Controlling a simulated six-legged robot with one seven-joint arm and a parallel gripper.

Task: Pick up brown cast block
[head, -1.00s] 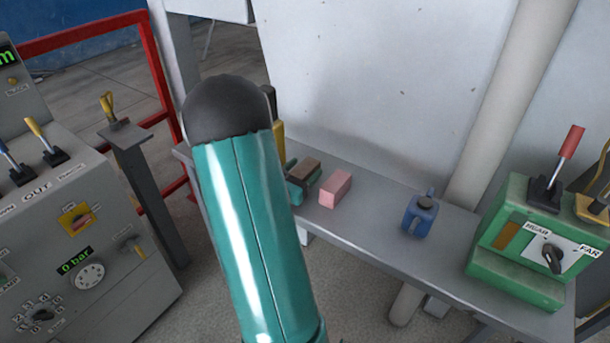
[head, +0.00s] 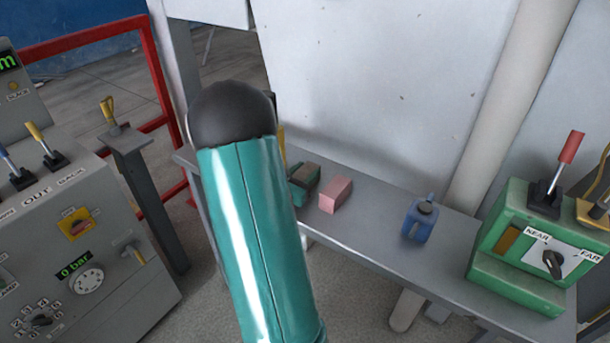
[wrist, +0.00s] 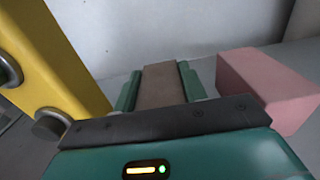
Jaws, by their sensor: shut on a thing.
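The brown cast block (head: 308,172) is on the grey bench, left of the pink block, and is partly hidden by my gripper. In the wrist view, the brown block (wrist: 160,84) lies lengthwise between the two green fingers. My gripper (wrist: 160,92) is shut on it, with one finger along each side. In the head view, my gripper (head: 303,184) shows only in part beside my teal arm. I cannot tell whether the block is clear of the bench top.
A pink block (head: 335,195) stands close on the right; it also shows in the wrist view (wrist: 265,88). A blue can-like object (head: 419,220) and a green control box (head: 525,245) are farther right on the bench (head: 375,220). A pale wall (head: 390,80) rises behind.

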